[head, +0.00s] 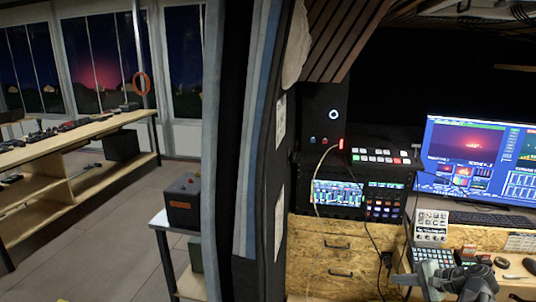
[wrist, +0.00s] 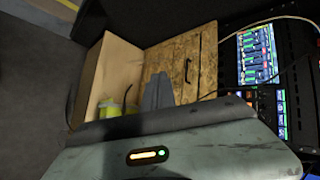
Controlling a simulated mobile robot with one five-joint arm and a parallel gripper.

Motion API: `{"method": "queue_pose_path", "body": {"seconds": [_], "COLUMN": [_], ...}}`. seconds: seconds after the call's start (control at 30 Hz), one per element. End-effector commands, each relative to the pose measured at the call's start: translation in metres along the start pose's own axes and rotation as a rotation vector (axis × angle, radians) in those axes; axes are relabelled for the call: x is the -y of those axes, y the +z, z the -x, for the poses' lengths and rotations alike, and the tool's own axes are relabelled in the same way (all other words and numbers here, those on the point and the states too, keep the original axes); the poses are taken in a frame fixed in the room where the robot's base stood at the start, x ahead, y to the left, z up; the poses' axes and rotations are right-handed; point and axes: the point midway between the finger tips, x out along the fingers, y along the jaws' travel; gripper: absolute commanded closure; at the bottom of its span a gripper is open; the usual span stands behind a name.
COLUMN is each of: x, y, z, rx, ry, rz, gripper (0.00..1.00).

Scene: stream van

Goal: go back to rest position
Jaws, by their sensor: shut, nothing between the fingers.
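My gripper (head: 418,279) is at the lower right of the head view, in front of the wooden drawer cabinet and below the desk gear. It looks shut and empty. In the wrist view two grey fingers (wrist: 158,93) stand close together above a dark bar and a worn grey-green housing with a small orange and green light.
The wooden drawer cabinet (head: 330,262) carries a rack with lit screens (head: 338,194). A monitor (head: 480,155) and keyboard (head: 490,218) stand on the right. A dark partition divides off a workbench (head: 85,130) and open floor (head: 95,235). A small yellow-green item (wrist: 110,107) shows in the wrist view.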

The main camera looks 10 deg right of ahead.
Motion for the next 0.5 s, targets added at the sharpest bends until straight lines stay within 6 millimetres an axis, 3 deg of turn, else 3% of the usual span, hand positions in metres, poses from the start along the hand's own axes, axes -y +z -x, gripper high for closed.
{"method": "queue_pose_path", "body": {"seconds": [0.27,0.4,0.5], "x": [-0.005,-0.019,-0.031], "y": [0.096,0.175,0.230], "z": [-0.097,-0.152,-0.179], "rx": [0.147,0.256,0.325], "ry": [0.282,0.501,0.658], "rz": [0.282,0.548,0.767], "gripper": [1.00,1.00,1.00]}}
